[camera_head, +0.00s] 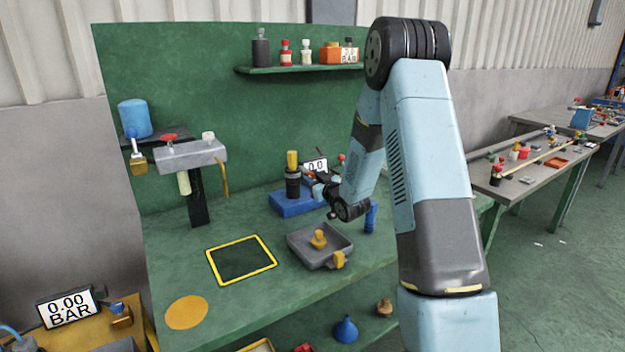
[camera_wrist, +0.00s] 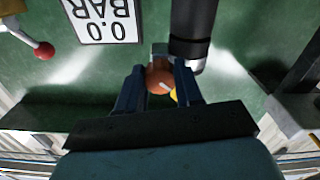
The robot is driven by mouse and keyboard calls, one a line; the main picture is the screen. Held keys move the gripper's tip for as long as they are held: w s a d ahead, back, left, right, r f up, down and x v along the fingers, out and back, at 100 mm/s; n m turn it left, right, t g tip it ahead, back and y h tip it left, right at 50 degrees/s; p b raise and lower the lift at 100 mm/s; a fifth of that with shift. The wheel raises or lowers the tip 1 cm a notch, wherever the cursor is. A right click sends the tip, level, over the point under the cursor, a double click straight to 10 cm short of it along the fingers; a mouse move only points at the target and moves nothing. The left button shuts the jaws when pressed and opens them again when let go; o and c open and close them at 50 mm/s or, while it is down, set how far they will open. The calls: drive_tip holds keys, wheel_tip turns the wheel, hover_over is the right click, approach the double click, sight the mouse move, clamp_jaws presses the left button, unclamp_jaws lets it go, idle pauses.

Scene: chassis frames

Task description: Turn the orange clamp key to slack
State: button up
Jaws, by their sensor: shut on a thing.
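The orange clamp key (camera_wrist: 158,76) shows in the wrist view as a rounded orange piece with a small pale mark, between my two blue fingers. My gripper (camera_wrist: 160,84) is shut on it, one finger on each side. A dark cylinder with a grey band (camera_wrist: 192,32) stands close beside the key. In the head view my gripper (camera_head: 320,190) is at the right side of the black cylinder (camera_head: 293,182) with the yellow top, which stands on a blue base (camera_head: 288,205). The key itself is hidden by my gripper in the head view.
A display (camera_wrist: 103,15) reading 0.0 BAR is near my fingers, as is a lever with a red ball (camera_wrist: 44,50). A grey tray (camera_head: 322,258) with yellow pieces and a yellow-edged dark square (camera_head: 241,261) lie in front. A blue cylinder (camera_head: 371,217) stands right.

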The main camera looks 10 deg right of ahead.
drive_tip(key=n, duration=0.2)
drive_tip(key=shift+n, duration=0.4)
drive_tip(key=n, duration=0.4)
drive_tip(key=shift+n, duration=0.3)
drive_tip(key=n, duration=0.4)
drive_tip(key=shift+f, duration=0.1)
drive_tip(key=shift+n, duration=1.8)
drive_tip(key=shift+s+a+f, duration=0.1)
drive_tip(key=shift+a+f, duration=0.05)
drive_tip(key=o, duration=1)
drive_tip(key=shift+o, duration=0.2)
drive_tip(key=shift+r, duration=0.25)
